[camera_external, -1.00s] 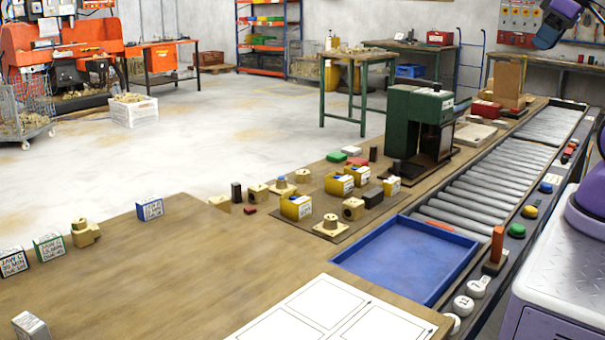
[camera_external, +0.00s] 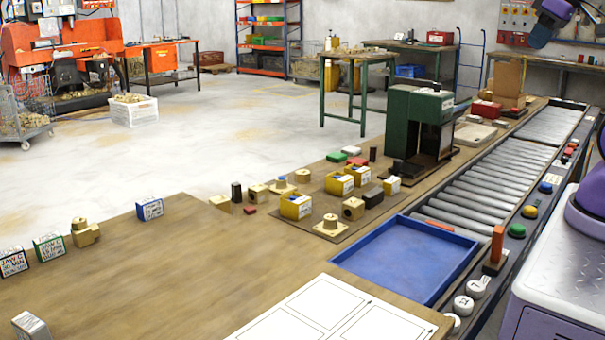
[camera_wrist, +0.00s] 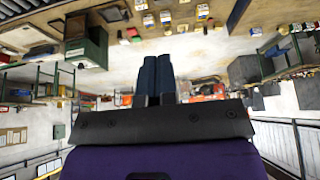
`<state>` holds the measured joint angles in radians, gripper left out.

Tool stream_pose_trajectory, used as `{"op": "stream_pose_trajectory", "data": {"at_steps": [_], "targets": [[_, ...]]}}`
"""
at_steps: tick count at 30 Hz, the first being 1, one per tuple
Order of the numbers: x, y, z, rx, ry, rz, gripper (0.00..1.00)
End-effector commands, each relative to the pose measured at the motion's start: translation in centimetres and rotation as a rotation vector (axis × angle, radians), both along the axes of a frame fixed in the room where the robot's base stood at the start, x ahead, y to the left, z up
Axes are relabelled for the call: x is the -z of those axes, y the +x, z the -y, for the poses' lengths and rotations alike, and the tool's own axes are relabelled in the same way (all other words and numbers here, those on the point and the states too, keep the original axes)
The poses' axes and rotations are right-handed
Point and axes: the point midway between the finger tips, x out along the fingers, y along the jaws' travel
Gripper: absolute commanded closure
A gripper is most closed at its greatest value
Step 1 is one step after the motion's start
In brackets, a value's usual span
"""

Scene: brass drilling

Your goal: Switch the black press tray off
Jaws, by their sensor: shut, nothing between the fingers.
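The green press (camera_external: 403,112) stands on the bench beside the roller conveyor, with a dark opening facing right. A black base (camera_external: 413,172) lies under it; I cannot tell whether this is the tray or whether anything is on. Buttons in blue, yellow (camera_external: 530,211), green (camera_external: 517,230) and red sit along the conveyor's right rail, with an orange upright lever (camera_external: 497,244) near them. The press also shows, inverted, in the wrist view (camera_wrist: 92,38). My gripper (camera_wrist: 158,57) is shut and empty, in the air away from the press. Its fingertips do not show in the external view.
A blue tray (camera_external: 345,260) lies at the near end of the conveyor (camera_external: 478,185). Several yellow boxes (camera_external: 296,207) and brass parts stand on the bench left of the press. White round knobs (camera_external: 463,305) sit on the near rail. The bench's near left middle is clear.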

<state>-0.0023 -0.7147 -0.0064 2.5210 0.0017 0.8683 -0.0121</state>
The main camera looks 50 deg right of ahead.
Motion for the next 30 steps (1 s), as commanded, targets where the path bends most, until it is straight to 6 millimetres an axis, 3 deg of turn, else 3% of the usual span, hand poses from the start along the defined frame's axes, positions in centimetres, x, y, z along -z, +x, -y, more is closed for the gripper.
{"op": "stream_pose_trajectory", "data": {"at_steps": [14, 30], "targets": [[2.7, 10.8, 2.1, -0.035, -0.030, 0.022, 1.00], [9.9, 21.9, 5.4, -0.070, -0.109, 0.050, 1.00]]}}
